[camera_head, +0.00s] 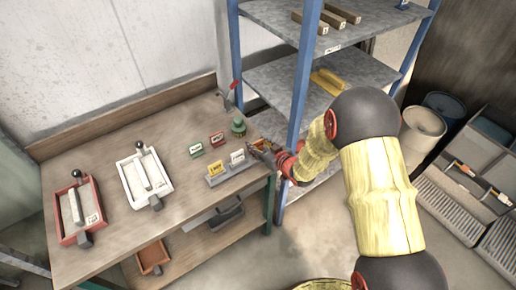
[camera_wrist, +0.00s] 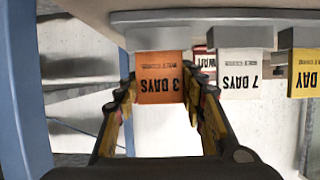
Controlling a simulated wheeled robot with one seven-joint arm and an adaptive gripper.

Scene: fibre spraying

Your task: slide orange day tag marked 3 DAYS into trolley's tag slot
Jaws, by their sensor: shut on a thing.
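The orange tag marked 3 DAYS (camera_wrist: 160,78) shows upside down in the wrist view. Its far edge meets a grey holder block (camera_wrist: 165,38), and I cannot tell whether it is still seated there. My gripper (camera_wrist: 164,98) has one finger on each side of the tag and is shut on it. In the head view my gripper (camera_head: 264,150) is at the right end of the grey tag rack on the bench, and the tag is mostly hidden. A white 7 DAYS tag (camera_wrist: 240,75) and a yellow tag (camera_wrist: 306,72) stand beside it. I cannot identify the trolley's slot for certain.
A blue-post shelf (camera_head: 298,80) stands close by my arm.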

